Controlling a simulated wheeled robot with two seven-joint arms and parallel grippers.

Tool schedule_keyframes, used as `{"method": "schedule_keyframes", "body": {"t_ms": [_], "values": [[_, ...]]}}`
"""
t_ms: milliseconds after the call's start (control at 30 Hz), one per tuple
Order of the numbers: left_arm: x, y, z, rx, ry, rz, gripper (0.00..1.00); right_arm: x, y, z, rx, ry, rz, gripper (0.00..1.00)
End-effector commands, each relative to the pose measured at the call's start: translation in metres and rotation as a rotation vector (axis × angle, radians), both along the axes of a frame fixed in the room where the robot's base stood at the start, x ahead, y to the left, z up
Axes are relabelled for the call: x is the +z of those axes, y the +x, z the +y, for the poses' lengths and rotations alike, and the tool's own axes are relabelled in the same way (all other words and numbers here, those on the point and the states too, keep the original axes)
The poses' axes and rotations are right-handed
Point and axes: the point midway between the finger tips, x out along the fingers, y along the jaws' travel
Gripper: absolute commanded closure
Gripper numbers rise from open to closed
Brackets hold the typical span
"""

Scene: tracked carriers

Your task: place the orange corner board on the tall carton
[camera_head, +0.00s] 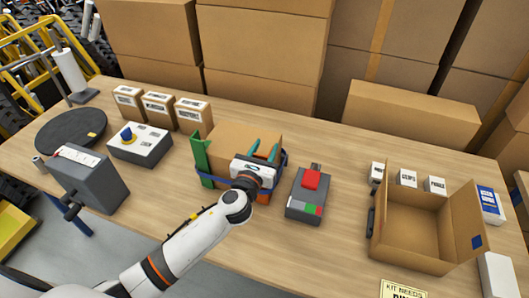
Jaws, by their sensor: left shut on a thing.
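The tall carton (238,133) stands mid-table, a brown box with a blue strap (283,160) around it. A green corner board (201,160) stands upright at its left near corner. My left gripper (263,150) is at the carton's near right side, its teal fingers over the top. It is shut on the orange corner board (263,198), of which only a low orange part shows beneath the gripper. The rest of the board is hidden, so I cannot tell whether it touches the carton. My right gripper is not in view.
A grey device with a red block (308,193) stands close right of the carton. A control box with a blue knob (139,144) is on the left, before several small cartons (160,110). An open box (412,225) stands on the right. Large cartons line the back.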

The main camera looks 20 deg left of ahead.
Motion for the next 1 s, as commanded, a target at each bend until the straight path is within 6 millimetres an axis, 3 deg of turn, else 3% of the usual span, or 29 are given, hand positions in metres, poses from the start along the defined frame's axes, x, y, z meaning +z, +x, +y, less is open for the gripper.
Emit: {"method": "schedule_keyframes", "body": {"t_ms": [400,433,567,900,1000], "values": [[-0.007,0.000,0.000,-0.001,0.001,-0.002,0.94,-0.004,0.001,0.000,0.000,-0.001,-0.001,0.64],[-0.006,0.000,0.000,-0.001,0.000,-0.002,0.57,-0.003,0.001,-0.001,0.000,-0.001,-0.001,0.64],[-0.006,0.000,0.000,-0.001,0.000,-0.001,0.38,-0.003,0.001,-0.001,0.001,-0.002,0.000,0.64],[-0.001,0.000,0.000,0.000,0.001,-0.002,0.38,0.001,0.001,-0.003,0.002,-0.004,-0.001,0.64],[-0.005,-0.013,0.001,0.000,0.002,0.000,0.38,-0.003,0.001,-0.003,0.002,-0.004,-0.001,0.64]]}}
